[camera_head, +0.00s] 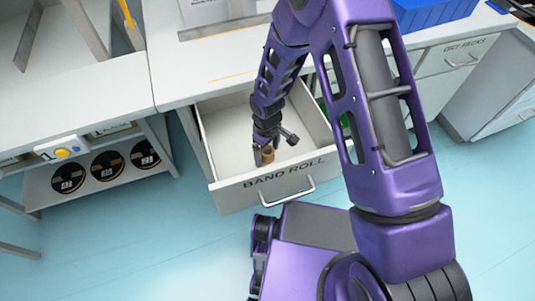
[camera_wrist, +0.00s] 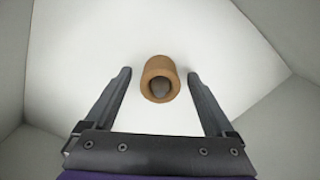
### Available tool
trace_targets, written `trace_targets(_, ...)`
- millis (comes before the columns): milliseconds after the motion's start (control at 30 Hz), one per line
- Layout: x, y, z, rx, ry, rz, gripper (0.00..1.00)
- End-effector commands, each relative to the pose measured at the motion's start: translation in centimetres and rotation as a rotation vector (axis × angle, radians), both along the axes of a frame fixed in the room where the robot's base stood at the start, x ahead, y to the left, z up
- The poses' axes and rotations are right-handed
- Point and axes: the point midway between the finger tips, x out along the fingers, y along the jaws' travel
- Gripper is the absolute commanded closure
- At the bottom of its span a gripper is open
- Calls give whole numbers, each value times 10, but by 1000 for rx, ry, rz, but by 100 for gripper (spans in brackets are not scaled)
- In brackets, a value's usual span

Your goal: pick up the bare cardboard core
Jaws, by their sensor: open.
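The bare cardboard core (camera_wrist: 160,68) is a short tan-brown tube with a dark hollow. It lies on the white floor of the open drawer marked BAND ROLL (camera_head: 228,194). In the wrist view my gripper (camera_wrist: 159,75) is open, with one dark finger on each side of the core and a gap to it on both sides. In the head view the core (camera_head: 267,154) shows as a small brown shape at my gripper (camera_head: 263,152), inside the drawer near its front wall. My gripper partly hides it there.
The drawer walls (camera_wrist: 285,40) rise around my gripper. A worktop (camera_head: 180,75) lies above and behind the drawer. A closed drawer marked DRY PACKS (camera_head: 461,58) is at right. At left, several black discs (camera_head: 107,164) sit on a shelf. A blue bin (camera_head: 432,12) stands at upper right.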

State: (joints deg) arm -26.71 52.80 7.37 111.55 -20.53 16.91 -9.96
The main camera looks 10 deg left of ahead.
Motion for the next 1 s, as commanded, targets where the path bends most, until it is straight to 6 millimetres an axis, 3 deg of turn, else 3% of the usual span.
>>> trace_targets(167,0,0,0,0,0,0,13)
trace_targets(633,0,0,1,0,0,0,97)
trace_targets(867,0,0,2,1,0,0,99)
trace_targets(1000,1,1,16,3,-4,0,99)
